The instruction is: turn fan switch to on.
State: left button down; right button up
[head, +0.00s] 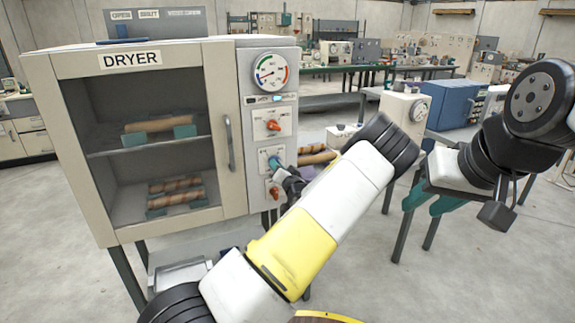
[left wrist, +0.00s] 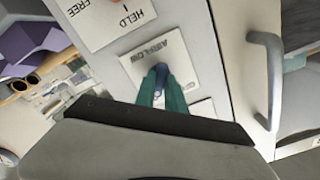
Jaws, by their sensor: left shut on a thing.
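The beige dryer cabinet (head: 130,60) stands at the left of the head view, with a control panel on its right side. My left gripper (head: 276,163) is at the middle plate of that panel. In the left wrist view, my left gripper (left wrist: 162,92) has its teal fingers closed on a small blue switch (left wrist: 162,72), which I take to be the fan switch. Its plate (left wrist: 138,62) has upside-down lettering that I cannot read surely. The fingers hide most of the switch, so its setting cannot be told. My right gripper (head: 425,206) is open and empty, away from the dryer.
A red knob (head: 273,125) sits above the held switch, and another red knob (head: 273,191) below it. A round gauge (head: 270,72) tops the panel. The door handle (head: 230,143) is close to its left. Benches with machines stand behind.

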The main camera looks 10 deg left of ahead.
pick_arm(q)
jog(key=shift+m, duration=0.3)
jog(key=c, duration=1.4)
grip_release()
jog(key=shift+s, duration=0.1)
